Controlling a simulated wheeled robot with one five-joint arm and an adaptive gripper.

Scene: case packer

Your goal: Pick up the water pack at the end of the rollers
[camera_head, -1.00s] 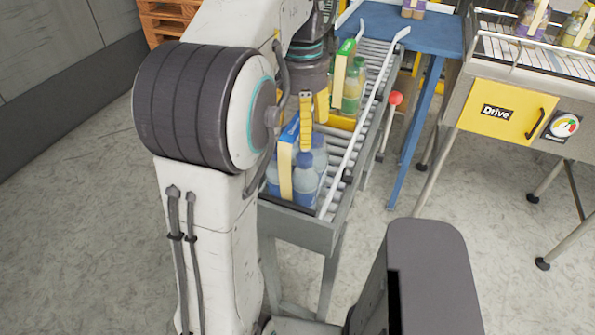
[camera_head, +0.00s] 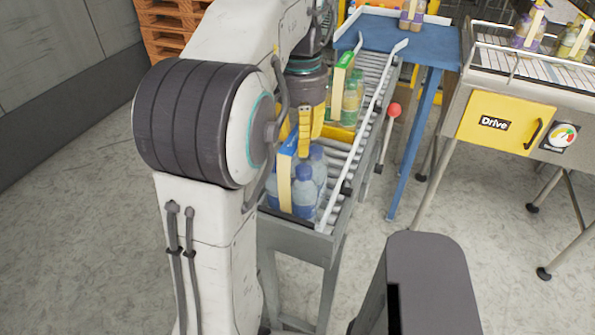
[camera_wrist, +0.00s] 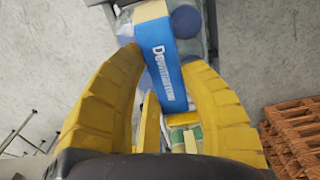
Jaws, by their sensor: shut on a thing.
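The water pack (camera_head: 303,190), blue bottles with a blue and cream carton band, stands upright at the near end of the rollers (camera_head: 334,187). My gripper (camera_head: 304,150) is over it from above, its yellow fingers down at the top of the band. In the wrist view my gripper (camera_wrist: 163,62) has one finger on each side of the blue band of the water pack (camera_wrist: 172,72) and is shut on it. The bottles show only in part there. I see no clear gap between the pack and the rollers.
A pack of green bottles (camera_head: 350,100) with a green and cream band stands just behind on the rollers. A side rail (camera_head: 370,110) runs along the right. A blue table (camera_head: 425,38) and a machine with a yellow door (camera_head: 505,130) stand further right. Wooden pallets (camera_head: 170,28) are at the back.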

